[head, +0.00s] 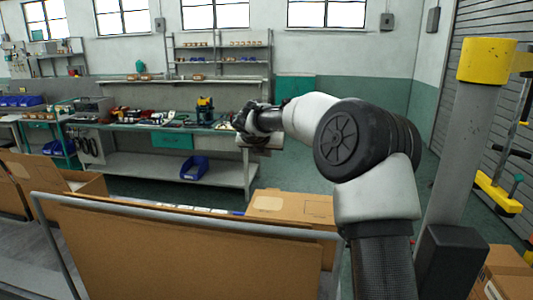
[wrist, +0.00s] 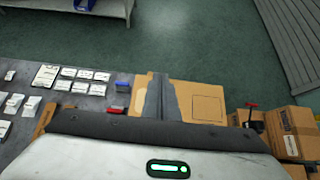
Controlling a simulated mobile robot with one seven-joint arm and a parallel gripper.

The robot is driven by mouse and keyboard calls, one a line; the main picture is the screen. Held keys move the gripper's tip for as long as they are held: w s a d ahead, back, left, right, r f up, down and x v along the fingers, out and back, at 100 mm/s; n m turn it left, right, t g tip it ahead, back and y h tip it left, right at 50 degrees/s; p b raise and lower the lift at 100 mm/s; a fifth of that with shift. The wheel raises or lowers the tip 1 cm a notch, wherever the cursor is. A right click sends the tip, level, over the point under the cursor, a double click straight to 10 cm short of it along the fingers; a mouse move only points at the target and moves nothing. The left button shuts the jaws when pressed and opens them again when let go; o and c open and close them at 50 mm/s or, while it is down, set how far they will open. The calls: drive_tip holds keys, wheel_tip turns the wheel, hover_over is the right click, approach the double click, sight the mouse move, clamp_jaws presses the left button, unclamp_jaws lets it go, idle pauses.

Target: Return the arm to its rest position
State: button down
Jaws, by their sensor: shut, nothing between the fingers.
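My arm rises at the right of the head view and bends away over the cartons toward the workbench. Its far end (head: 262,128) shows as a small dark and pale shape in front of the bench, and the fingers cannot be made out there. In the wrist view my gripper (wrist: 160,98) is shut, with its grey fingers together and nothing between them. It is above a closed cardboard box (wrist: 206,104). The pale hand with a green light fills the bottom of that view.
A large cardboard panel in a metal frame (head: 190,250) stands close in front. The workbench (head: 110,126) with tools is behind. A yellow-capped post (head: 485,62) stands at the right. Small packets (wrist: 85,75) lie on a grey surface; stacked cartons (wrist: 291,130) are at the right. Green floor is open beyond.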

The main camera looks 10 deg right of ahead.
drive_tip(key=s+a+r+n+t+y, duration=0.1)
drive_tip(key=s+a+r+n+t, duration=0.15)
drive_tip(key=r+n, duration=0.35)
drive_tip(key=s+a+r+n+t, duration=0.15)
drive_tip(key=a+r+n, duration=0.25)
drive_tip(key=r, duration=0.4)
drive_tip(key=s+a+r+n+t+y+p, duration=0.1)
drive_tip(key=s+a+r+n+y, duration=0.15)
drive_tip(key=s+a+n, duration=0.35)
drive_tip(key=s+a+r+n+y, duration=0.1)
drive_tip(key=s+r+n+y, duration=0.15)
drive_tip(key=s+n, duration=0.35)
drive_tip(key=s+f+n+g+y, duration=0.1)
drive_tip(key=s+f+n+g, duration=0.45)
drive_tip(key=s+n, duration=0.7)
drive_tip(key=s+d+f+n+g+h, duration=0.1)
drive_tip(key=s+d+f+n, duration=0.1)
drive_tip(key=s, duration=0.5)
drive_tip(key=s+d+f+n+g+h+p, duration=0.1)
drive_tip(key=s+d+f+n, duration=0.1)
drive_tip(key=s+d+f, duration=0.2)
drive_tip(key=s+d+f+n+g+h, duration=0.1)
drive_tip(key=s+d+f+n, duration=0.1)
drive_tip(key=s+f, duration=0.5)
drive_tip(key=s+d, duration=0.1)
drive_tip(key=s, duration=0.3)
drive_tip(key=shift+p, duration=0.35)
